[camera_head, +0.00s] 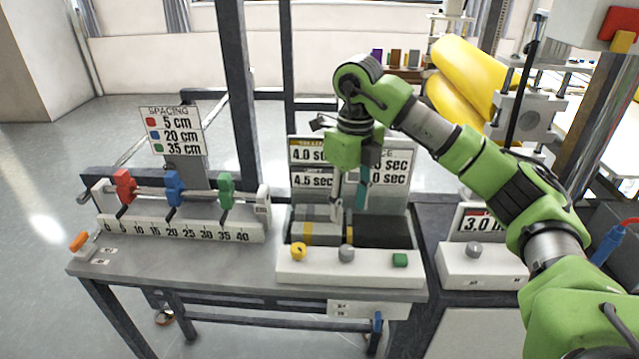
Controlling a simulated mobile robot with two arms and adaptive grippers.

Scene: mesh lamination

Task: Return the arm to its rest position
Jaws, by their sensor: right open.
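My right arm (470,160) is green and comes in from the right edge, reaching over the control box. My right gripper (348,205) points down with its fingers apart and nothing between them. It hangs over the white control box (345,270), in front of its upright sign panel, and partly hides the panel. I cannot tell whether the fingertips touch the box. My left gripper is not in view.
On the left of the table (180,260) is a spacing scale (180,228) with red, blue and green sliders. Another box with a grey knob (474,250) stands to the right. Dark frame posts rise behind the table. Yellow rolls (470,75) are at the back right.

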